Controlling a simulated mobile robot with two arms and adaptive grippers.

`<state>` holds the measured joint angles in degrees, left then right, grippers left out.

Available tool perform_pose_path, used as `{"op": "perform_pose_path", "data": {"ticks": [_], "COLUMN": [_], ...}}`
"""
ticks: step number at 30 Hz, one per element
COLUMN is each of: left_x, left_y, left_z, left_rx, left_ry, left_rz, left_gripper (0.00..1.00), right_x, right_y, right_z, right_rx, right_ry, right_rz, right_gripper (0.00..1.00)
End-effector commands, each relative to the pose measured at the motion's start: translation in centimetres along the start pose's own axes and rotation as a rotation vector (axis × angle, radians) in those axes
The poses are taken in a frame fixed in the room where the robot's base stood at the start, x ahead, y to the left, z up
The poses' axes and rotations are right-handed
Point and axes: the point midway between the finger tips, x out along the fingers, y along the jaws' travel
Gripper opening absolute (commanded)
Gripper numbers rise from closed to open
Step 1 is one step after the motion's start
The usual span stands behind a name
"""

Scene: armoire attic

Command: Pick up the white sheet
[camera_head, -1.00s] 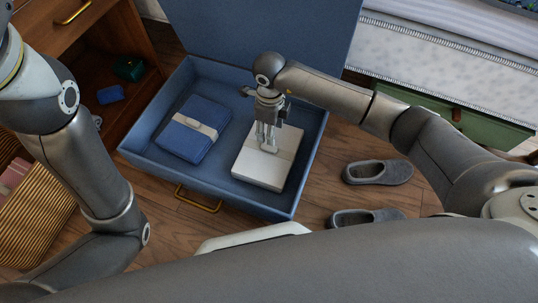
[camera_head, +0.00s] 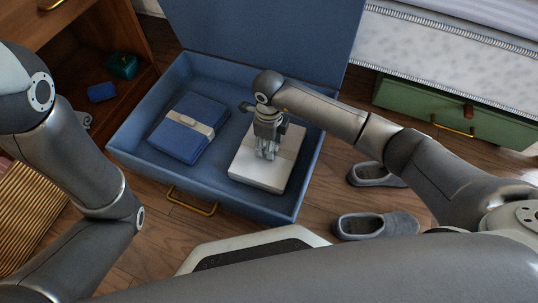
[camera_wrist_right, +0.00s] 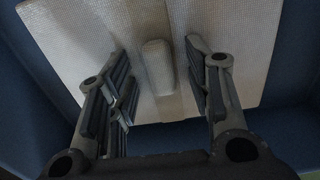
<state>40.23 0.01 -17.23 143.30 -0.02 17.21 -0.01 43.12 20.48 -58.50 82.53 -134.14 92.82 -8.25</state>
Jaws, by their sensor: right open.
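The white sheet (camera_head: 262,176) is a flat folded bundle with a band across it, lying in the right half of an open blue case (camera_head: 285,205). My right gripper (camera_head: 268,154) points down over the middle of the sheet. In the right wrist view the open fingers (camera_wrist_right: 160,90) stand on either side of a raised knob on the band (camera_wrist_right: 157,66), and the sheet (camera_wrist_right: 240,40) spreads beneath them. I cannot tell whether the fingertips touch it. My left arm comes in at the left, but its gripper is out of view.
A blue folded bundle (camera_head: 188,128) with a light band lies left of the sheet in the case. Two grey slippers (camera_head: 375,225) are on the floor to the right. A green drawer (camera_head: 450,108) is at the right, and an open wooden cabinet (camera_head: 95,50) at the left.

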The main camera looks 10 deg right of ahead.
Motion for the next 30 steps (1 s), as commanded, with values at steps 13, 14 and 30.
{"op": "perform_pose_path", "data": {"ticks": [13,14,30], "left_x": [-0.11,-0.11,-0.10], "left_y": [0.02,0.02,-0.01], "left_z": [0.00,0.00,0.08], "left_rx": [0.000,0.000,0.000], "left_ry": [-0.001,-0.001,-0.003], "left_rz": [0.000,0.000,0.000], "left_gripper": [0.45,0.45,0.45], "right_x": [0.13,0.12,-0.01], "right_y": [-0.04,-0.05,-0.09], "right_z": [0.01,0.01,0.05], "right_rx": [0.001,0.001,0.001], "right_ry": [-0.001,-0.001,-0.002], "right_rz": [-0.001,-0.001,-0.002], "right_gripper": [0.22,0.18,0.00]}}
